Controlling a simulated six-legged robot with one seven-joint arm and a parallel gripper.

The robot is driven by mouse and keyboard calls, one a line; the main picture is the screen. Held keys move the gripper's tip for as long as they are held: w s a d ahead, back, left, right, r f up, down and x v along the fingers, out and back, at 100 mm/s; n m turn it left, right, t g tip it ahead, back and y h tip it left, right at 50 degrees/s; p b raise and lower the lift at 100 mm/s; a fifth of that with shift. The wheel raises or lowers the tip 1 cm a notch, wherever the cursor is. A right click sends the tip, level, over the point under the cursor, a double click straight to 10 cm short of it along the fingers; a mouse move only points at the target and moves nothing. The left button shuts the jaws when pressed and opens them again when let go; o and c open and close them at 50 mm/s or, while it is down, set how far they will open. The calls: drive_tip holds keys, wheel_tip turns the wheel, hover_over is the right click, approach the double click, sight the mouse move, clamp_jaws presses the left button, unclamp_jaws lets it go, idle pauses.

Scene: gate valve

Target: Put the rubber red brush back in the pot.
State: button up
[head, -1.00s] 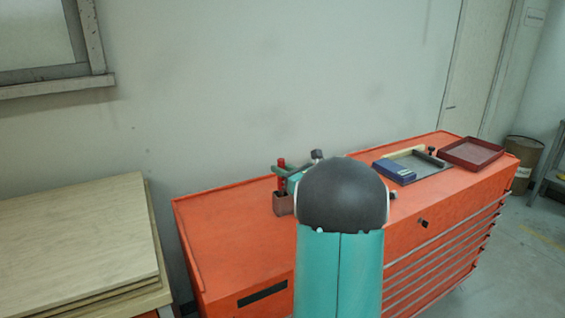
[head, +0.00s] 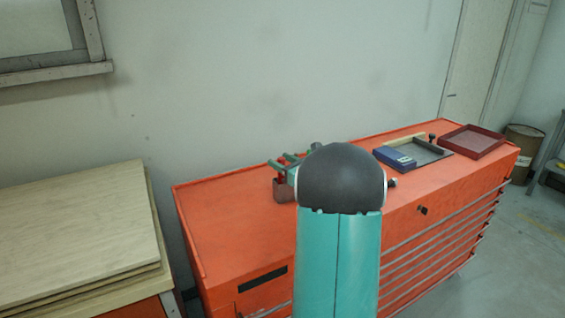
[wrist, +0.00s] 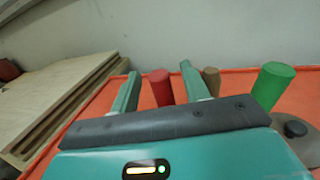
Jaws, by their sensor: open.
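The red brush's handle (wrist: 161,88) stands upright between the fingers of my gripper (wrist: 160,74) in the wrist view. The fingers are open, with a gap visible on each side of the handle. A brown handle (wrist: 211,82) and a green handle (wrist: 271,86) stand to the right. The brown pot (head: 284,191) is on the orange cabinet in the head view, just below my gripper (head: 282,161). My arm covers part of that area. The lower end of the red brush is hidden, so I cannot see directly whether it sits inside the pot.
The orange cabinet top (head: 230,217) is clear left of the pot. To the right are a blue box (head: 394,158), a grey tray (head: 428,157) and a dark red tray (head: 472,142). Wooden boards (head: 75,225) lie at the left. The wall is behind.

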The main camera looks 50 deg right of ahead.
drive_tip(key=s, duration=1.3)
drive_tip(key=shift+s+a, duration=0.35)
drive_tip(key=shift+s, duration=0.05)
drive_tip(key=w+a+n+g+y, duration=0.1)
drive_tip(key=a+n+g+y, duration=0.35)
drive_tip(key=a+n, duration=0.8)
drive_tip(key=w+a+n+g+y, duration=0.2)
drive_tip(key=a+n+g+y, duration=0.25)
drive_tip(key=a, duration=1.55)
drive_tip(key=s+a+f+n+g+h, duration=0.1)
drive_tip(key=s+a+n+g+h, duration=0.2)
drive_tip(key=s+a+n+h, duration=0.5)
drive_tip(key=s+a+n, duration=0.3)
drive_tip(key=s+n, duration=0.1)
drive_tip(key=n, duration=0.7)
drive_tip(key=shift+s+a+n, duration=0.15)
drive_tip(key=shift+s+n, duration=0.05)
drive_tip(key=shift+n, duration=0.1)
